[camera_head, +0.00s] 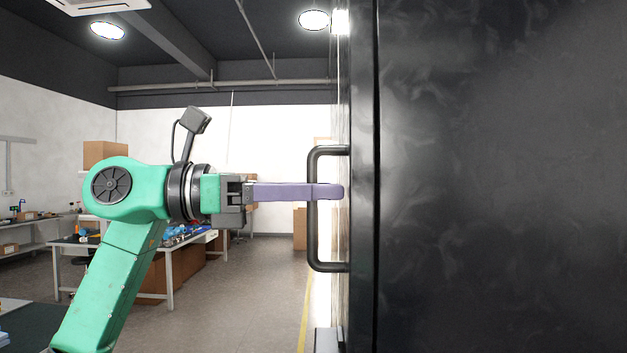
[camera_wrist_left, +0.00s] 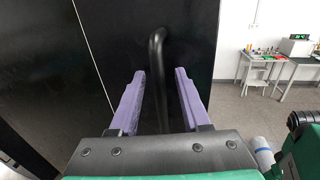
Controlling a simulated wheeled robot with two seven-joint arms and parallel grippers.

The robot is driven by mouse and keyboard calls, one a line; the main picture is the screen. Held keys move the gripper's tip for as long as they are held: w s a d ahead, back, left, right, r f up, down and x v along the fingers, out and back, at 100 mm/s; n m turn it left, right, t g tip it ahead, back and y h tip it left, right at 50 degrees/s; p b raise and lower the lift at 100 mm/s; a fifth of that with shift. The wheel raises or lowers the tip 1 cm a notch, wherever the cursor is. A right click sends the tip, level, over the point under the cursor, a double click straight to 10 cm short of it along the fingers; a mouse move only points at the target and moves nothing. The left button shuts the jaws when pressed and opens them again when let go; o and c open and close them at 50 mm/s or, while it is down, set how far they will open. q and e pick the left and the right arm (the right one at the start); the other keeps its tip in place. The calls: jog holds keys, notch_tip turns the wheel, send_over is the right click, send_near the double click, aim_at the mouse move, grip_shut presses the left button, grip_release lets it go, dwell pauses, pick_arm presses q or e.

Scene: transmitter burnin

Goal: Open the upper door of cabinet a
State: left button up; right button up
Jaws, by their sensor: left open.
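The black cabinet door (camera_head: 500,180) fills the right side of the head view. Its black bar handle (camera_head: 313,235) stands upright at the door's left side. My left gripper (camera_head: 335,191) comes in from the left, level, with its purple fingers at the handle's mid-height. In the left wrist view the handle (camera_wrist_left: 157,70) lies between the two open fingers of the gripper (camera_wrist_left: 158,78), with gaps on both sides. The fingers are around the handle and not shut on it. My right gripper is in neither view.
Workbenches with small items (camera_head: 185,240) and cardboard boxes (camera_head: 105,154) stand back on the left. The wrist view shows a bench (camera_wrist_left: 285,60) and a stool (camera_wrist_left: 257,78) at the right. The floor (camera_head: 250,290) left of the cabinet is clear.

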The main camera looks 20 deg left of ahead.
pick_arm(q)
jog(key=shift+w+a+f, duration=0.1)
jog(key=shift+w+a, duration=0.05)
jog(key=shift+a, duration=0.05)
jog(key=shift+s+d, duration=0.15)
jog(key=shift+s, duration=0.05)
grip_shut()
jog(key=shift+r, duration=0.2)
dwell(0.8)
